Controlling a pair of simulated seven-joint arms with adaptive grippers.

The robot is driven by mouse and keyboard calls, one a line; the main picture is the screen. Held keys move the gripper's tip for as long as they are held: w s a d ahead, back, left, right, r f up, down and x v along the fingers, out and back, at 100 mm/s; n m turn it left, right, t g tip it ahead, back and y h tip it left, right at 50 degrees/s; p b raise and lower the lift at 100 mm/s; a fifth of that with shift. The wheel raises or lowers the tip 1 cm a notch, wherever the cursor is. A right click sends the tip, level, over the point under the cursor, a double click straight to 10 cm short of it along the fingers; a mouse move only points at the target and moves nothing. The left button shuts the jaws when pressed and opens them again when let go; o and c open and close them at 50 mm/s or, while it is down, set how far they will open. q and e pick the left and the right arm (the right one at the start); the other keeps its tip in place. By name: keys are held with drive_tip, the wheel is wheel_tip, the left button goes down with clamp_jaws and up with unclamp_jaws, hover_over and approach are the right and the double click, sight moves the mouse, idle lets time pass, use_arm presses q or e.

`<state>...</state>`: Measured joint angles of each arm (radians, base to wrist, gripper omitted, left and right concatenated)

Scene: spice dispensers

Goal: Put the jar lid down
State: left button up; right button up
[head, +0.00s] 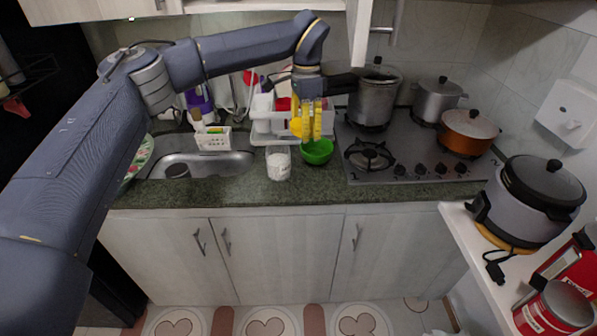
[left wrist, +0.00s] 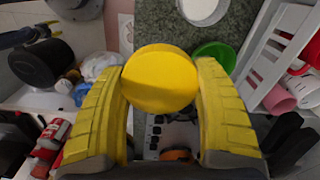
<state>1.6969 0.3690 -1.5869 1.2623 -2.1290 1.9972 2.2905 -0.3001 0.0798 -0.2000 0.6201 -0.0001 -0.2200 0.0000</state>
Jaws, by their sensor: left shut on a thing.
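My left gripper (head: 311,128) reaches down over the counter and is shut on a round yellow jar lid (left wrist: 160,82). In the left wrist view its yellow fingers (left wrist: 160,100) press on both sides of the lid. In the head view the lid (head: 297,127) shows partly beside the fingers, above the counter. A white jar (head: 278,163) stands on the counter below and left of the gripper; it also shows at the top of the left wrist view (left wrist: 204,10).
A green bowl (head: 317,152) sits just below the gripper, right of the jar. A white dish rack (head: 265,125) stands behind. The stove (head: 410,158) with pots is to the right, the sink (head: 215,163) to the left. The front strip of the dark counter (head: 230,194) is clear.

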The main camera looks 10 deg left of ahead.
sight(304, 186)
use_arm(q)
wheel_tip(304, 186, down, 20)
drive_tip(key=shift+r, duration=0.15)
idle(0.7)
drive_tip(key=o, duration=0.8)
wheel_tip(304, 186, up, 12)
idle(0.4)
